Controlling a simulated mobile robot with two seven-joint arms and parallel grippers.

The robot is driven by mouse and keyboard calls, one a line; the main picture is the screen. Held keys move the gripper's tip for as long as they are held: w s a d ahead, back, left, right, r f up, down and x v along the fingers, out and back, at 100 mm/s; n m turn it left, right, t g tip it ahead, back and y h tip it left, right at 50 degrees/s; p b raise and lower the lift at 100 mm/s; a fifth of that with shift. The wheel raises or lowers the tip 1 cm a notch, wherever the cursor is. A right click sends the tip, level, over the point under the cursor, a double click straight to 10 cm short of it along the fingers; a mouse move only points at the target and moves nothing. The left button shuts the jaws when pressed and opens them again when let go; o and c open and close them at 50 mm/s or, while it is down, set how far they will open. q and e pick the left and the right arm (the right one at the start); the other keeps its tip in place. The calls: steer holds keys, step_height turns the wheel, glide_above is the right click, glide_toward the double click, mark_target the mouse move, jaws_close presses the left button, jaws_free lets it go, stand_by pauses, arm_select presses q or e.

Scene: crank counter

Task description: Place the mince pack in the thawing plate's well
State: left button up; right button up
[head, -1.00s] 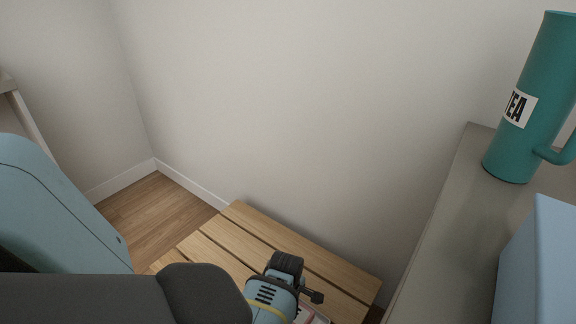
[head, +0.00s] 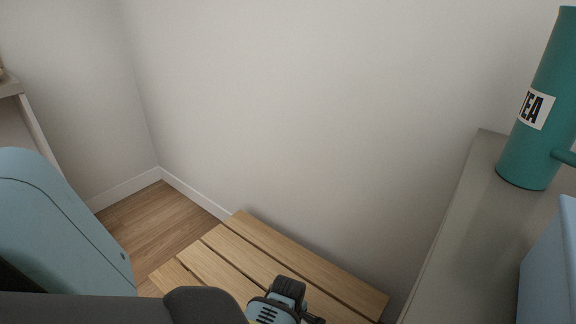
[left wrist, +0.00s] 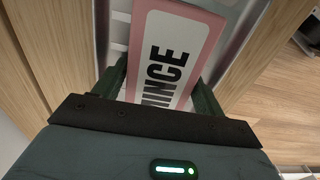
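The mince pack (left wrist: 168,62) shows in the left wrist view, with a pink border and a white label reading MINCE. My left gripper (left wrist: 161,78) has one dark green finger along each long side of it, and both fingers appear to touch the pack. A grey metal plate or tray (left wrist: 236,45) with a raised rim lies around and beneath the pack; whether the pack rests in its well I cannot tell. In the head view my left gripper (head: 288,296) is at the bottom centre over the bench, its fingers hidden. My right gripper is not in view.
A slatted wooden bench (head: 240,252) stands against the wall. At right is a grey counter (head: 455,220) with a teal TEA jug (head: 533,140) and a pale blue box (head: 552,265). Wooden floor (head: 150,215) shows at left.

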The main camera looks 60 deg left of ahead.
arm_select(q)
steer(key=shift+o, duration=1.3)
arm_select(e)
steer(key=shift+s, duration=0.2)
arm_select(q)
steer(key=shift+r, duration=0.15)
step_height(320, 180, up, 12)
steer(key=p, duration=0.5)
steer(key=shift+p, duration=0.3)
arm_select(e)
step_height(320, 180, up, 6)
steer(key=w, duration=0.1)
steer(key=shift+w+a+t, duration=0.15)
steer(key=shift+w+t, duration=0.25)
arm_select(q)
steer(key=shift+r, duration=0.1)
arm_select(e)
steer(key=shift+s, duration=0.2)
arm_select(q)
steer(key=shift+s, duration=0.1)
